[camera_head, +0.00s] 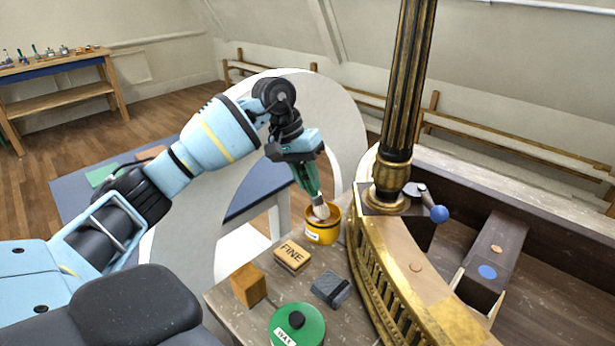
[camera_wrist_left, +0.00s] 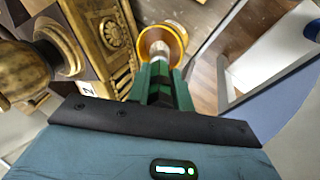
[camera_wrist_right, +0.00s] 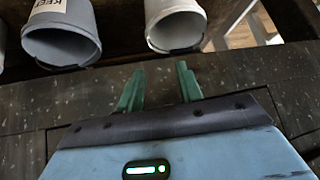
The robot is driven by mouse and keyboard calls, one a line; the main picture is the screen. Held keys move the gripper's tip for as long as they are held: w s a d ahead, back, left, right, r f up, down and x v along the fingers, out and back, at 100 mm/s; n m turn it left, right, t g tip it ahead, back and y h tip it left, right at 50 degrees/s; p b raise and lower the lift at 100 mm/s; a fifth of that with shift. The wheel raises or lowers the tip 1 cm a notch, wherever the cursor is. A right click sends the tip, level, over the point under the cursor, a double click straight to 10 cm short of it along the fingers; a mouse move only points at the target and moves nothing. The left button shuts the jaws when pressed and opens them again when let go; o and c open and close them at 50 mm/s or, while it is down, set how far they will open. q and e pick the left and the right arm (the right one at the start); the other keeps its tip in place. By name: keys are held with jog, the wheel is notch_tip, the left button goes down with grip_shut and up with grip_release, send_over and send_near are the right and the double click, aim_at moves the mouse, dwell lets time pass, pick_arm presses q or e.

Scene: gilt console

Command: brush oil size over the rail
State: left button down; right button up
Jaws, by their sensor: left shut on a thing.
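My left gripper (camera_head: 313,186) is shut on a brush (camera_head: 321,211) with pale bristles, pointing down. The bristle end is at the mouth of a small yellow-orange pot (camera_head: 322,231) on the bench; whether it touches the contents cannot be told. The left wrist view also shows the brush (camera_wrist_left: 158,58) against the pot (camera_wrist_left: 178,31). The curved gilt rail (camera_head: 385,275), with carved side and a tan top, stands right of the pot, apart from the brush. My right gripper (camera_wrist_right: 160,88) is open and empty in its wrist view; it is not in the head view.
A block marked FINE (camera_head: 291,256), an ochre block (camera_head: 248,285), a grey block (camera_head: 331,290) and a green WAX tin (camera_head: 298,325) sit left of the rail. A dark column (camera_head: 407,80) rises behind. Grey buckets (camera_wrist_right: 62,38) face my right gripper.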

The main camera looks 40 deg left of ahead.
pick_arm(q)
jog(key=shift+f, duration=0.35)
pick_arm(e)
jog(key=shift+f, duration=0.15)
dwell(0.4)
pick_arm(q)
jog(key=shift+f+b, duration=0.1)
jog(key=shift+b, duration=0.2)
pick_arm(e)
jog(key=shift+s+f, duration=0.3)
dwell(0.5)
jog(key=shift+r, duration=0.1)
dwell(0.5)
